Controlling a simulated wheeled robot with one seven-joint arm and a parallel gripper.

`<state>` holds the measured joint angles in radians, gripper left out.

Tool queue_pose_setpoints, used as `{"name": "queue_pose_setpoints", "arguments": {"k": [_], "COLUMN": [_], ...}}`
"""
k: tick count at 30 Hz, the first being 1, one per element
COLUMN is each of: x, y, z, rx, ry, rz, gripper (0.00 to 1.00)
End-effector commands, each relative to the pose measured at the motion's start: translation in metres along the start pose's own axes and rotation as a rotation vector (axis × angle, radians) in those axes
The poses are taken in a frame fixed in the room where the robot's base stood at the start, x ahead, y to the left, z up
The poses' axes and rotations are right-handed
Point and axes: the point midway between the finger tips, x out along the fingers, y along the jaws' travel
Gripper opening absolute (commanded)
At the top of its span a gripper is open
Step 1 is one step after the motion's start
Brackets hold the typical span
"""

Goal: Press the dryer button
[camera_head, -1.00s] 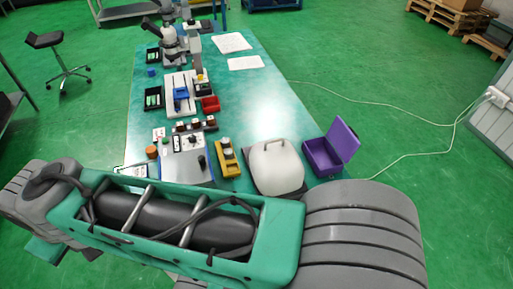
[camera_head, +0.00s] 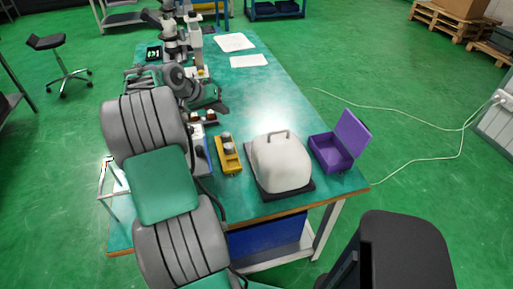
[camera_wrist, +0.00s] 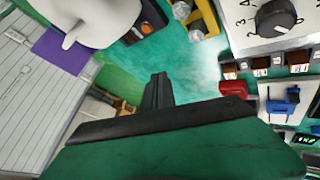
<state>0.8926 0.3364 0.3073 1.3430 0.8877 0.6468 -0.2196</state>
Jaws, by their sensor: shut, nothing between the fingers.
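A white domed cover with a handle (camera_head: 280,162) sits on a dark base (camera_head: 290,194) near the table's front right; it may be the dryer. In the wrist view the white cover (camera_wrist: 98,18) is at the upper left. Its dark base (camera_wrist: 132,37) there bears a small round orange spot (camera_wrist: 146,28), possibly the button. My gripper (camera_head: 222,108) is over the left middle of the table, apart from the cover. In the wrist view my gripper's dark fingers (camera_wrist: 158,82) are shut and empty.
A yellow holder (camera_head: 228,158) with jars stands left of the cover; an open purple box (camera_head: 332,152) stands right of it. A box with a dial (camera_wrist: 275,18) shows in the wrist view. Microscopes stand behind my gripper. The table's middle right is clear.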

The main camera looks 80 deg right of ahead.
Motion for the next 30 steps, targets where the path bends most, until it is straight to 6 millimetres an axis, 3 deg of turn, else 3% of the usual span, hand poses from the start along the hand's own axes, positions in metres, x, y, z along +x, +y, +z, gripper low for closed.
{"name": "queue_pose_setpoints", "arguments": {"k": [1,3,7,11,22,30], "x": [0.031,0.059,0.087,0.093,0.097,0.122], "y": [0.015,0.037,0.064,0.072,0.069,0.054], "z": [0.004,0.005,0.009,0.010,0.013,0.030], "rx": [0.036,0.078,0.125,0.137,0.135,0.135], "ry": [-0.022,-0.041,-0.065,-0.071,-0.070,-0.070], "rz": [0.050,0.112,0.181,0.200,0.198,0.197], "gripper": [0.00,0.00,0.00,0.00,0.00,0.00]}}
